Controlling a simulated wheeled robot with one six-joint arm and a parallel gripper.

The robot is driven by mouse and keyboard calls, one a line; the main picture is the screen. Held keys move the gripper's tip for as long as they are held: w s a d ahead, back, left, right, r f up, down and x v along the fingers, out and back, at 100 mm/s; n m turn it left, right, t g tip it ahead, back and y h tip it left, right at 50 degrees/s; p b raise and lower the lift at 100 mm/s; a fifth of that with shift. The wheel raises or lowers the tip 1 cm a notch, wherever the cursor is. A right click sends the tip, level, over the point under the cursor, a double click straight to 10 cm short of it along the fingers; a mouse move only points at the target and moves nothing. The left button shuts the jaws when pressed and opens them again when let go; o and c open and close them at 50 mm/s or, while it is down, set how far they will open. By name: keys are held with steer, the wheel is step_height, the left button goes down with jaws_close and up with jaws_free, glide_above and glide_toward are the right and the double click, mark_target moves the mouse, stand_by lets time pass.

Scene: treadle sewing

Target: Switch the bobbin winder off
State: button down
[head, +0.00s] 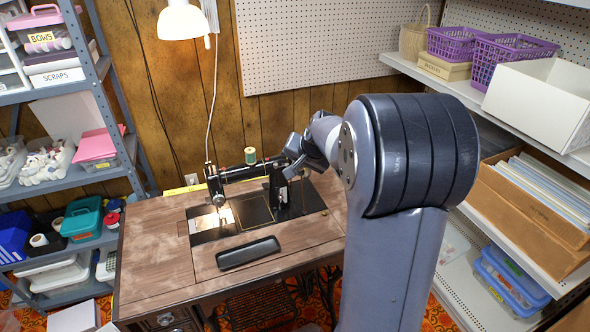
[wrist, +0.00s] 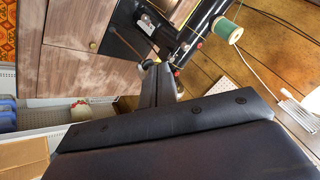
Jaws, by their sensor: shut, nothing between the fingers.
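A black sewing machine (head: 236,174) stands on a wooden treadle table (head: 150,255), with a green thread spool (head: 250,156) on top. The spool also shows in the wrist view (wrist: 228,30), on the machine's dark arm (wrist: 188,38). My gripper (wrist: 162,68) is shut and empty, its fingertips close together at the machine's wheel end. Small red spots show on the machine close to the fingertips. I cannot tell whether they touch. In the head view my gripper (head: 289,165) is partly hidden behind my arm. The bobbin winder and its switch position cannot be made out clearly.
A dark oblong case (head: 248,252) lies on the table's front. A white lamp (head: 182,20) hangs above at the left. Shelves with bins stand at the left (head: 75,80) and right (head: 520,225).

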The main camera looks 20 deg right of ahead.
steer(key=shift+a+v, duration=0.15)
steer(key=shift+v, duration=0.75)
steer(key=shift+a+v, duration=0.1)
steer(key=shift+v, duration=0.75)
